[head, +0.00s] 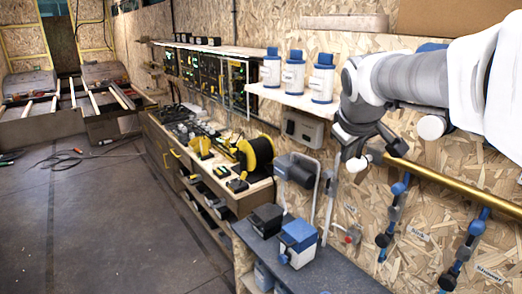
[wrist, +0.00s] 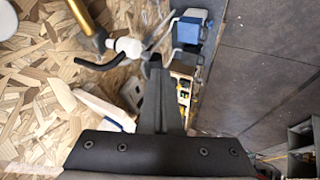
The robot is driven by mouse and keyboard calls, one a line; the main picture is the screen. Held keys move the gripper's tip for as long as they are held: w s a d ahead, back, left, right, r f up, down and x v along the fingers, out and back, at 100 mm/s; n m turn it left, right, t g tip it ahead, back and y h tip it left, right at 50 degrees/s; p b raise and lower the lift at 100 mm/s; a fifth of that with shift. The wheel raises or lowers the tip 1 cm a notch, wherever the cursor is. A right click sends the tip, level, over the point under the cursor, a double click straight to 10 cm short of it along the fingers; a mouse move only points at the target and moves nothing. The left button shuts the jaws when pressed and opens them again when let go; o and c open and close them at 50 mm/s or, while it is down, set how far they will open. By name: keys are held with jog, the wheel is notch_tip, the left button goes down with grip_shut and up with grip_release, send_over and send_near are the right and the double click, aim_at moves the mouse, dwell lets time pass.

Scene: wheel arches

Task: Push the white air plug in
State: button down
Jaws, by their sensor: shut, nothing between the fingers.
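The white air plug (wrist: 129,46) shows in the wrist view at the end of the brass pipe, beside a grey fitting with a black lever. In the head view a white piece (head: 355,164) sits near the left end of the pipe, probably the same plug, partly hidden by my arm. My gripper (wrist: 153,61) is shut and empty. Its dark fingertips appear just to the right of and below the plug in the wrist view. I cannot tell whether they touch it. In the head view my gripper (head: 348,150) is at the wall, its fingers hard to make out.
The brass pipe (head: 450,182) runs along the chipboard wall, with blue-and-grey drops (head: 391,213) hanging below. White bottles (head: 293,73) stand on a shelf (head: 262,92) left of my arm. A blue-and-white box (head: 299,243) stands on the grey bench (head: 335,270) below. Open floor lies left.

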aim_at(362, 159)
jog(key=x, duration=0.4)
jog(key=d+r+x, duration=0.1)
jog(key=x, duration=0.2)
jog(key=w+d+x, duration=0.1)
jog(key=x, duration=0.3)
jog(key=shift+w+d+f, duration=0.1)
jog(key=shift+w+d, duration=0.05)
jog(key=shift+w, duration=0.15)
jog(key=shift+w+d, duration=0.25)
jog(key=shift+d, duration=0.1)
jog(key=w+d, duration=0.2)
jog(key=d, duration=0.1)
jog(key=shift+w+d+p, duration=0.15)
jog(key=shift+d+p, duration=0.1)
jog(key=shift+p, duration=0.1)
jog(key=shift+w+d, duration=0.25)
jog(key=shift+d, duration=0.2)
